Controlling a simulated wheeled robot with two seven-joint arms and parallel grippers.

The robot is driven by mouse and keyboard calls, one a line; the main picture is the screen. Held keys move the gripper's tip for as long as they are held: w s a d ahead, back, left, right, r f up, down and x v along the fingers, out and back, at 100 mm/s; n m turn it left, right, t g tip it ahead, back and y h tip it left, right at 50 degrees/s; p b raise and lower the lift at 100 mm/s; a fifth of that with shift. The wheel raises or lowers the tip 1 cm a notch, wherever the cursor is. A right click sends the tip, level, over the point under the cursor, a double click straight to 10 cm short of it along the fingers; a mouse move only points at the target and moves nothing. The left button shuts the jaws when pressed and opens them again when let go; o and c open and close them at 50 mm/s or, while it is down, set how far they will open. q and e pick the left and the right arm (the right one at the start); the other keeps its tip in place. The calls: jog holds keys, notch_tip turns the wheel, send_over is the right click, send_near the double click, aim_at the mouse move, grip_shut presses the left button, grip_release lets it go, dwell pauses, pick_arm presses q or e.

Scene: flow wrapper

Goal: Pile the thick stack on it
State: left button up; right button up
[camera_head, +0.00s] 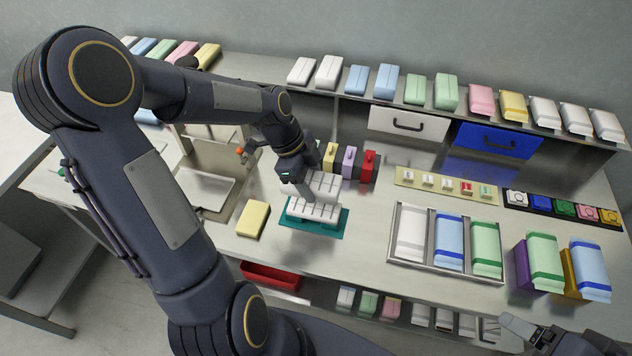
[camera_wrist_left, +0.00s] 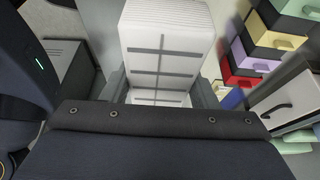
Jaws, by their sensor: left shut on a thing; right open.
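My left gripper (camera_head: 306,192) is shut on a thick white stack (camera_head: 326,182) with grey grid lines. In the left wrist view the stack (camera_wrist_left: 170,45) sits between the fingers, and its ribbed, layered edge shows at the top. The stack is over a teal tray (camera_head: 332,229) on the bench. A white gridded surface (camera_head: 313,211) shows on the tray just below the gripper. I cannot tell whether the held stack touches it, because the fingers cover part of the contact. My right gripper (camera_head: 527,333) is open and empty at the lower right edge, partly cut off.
A yellow block (camera_head: 253,219) lies left of the tray. Small coloured boxes (camera_head: 349,161) stand close behind it. A metal tray (camera_head: 393,256) with white, blue and green packs is to the right. A red bin (camera_head: 271,276) sits below the bench's front edge.

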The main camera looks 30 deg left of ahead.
aim_at(320, 208)
pick_arm(q)
jog(key=shift+w+d+f, duration=0.25)
jog(key=shift+d, duration=0.05)
jog(key=shift+a+f+b, duration=0.1)
jog(key=shift+f+b, duration=0.35)
notch_tip(320, 208, down, 5)
jog(key=b, duration=0.3)
jog(key=shift+f+b, duration=0.1)
jog(key=shift+b, duration=0.25)
jog(key=shift+f, duration=0.15)
pick_arm(e)
jog(key=f, duration=0.5)
jog(key=shift+w+d, duration=0.1)
jog(key=shift+d, duration=0.25)
pick_arm(q)
jog(key=shift+f+b, duration=0.25)
jog(key=shift+b, duration=0.2)
pick_arm(e)
jog(key=shift+f, duration=0.15)
pick_arm(q)
jog(key=o, duration=1)
jog(key=shift+o, duration=0.2)
jog(key=shift+r, duration=0.1)
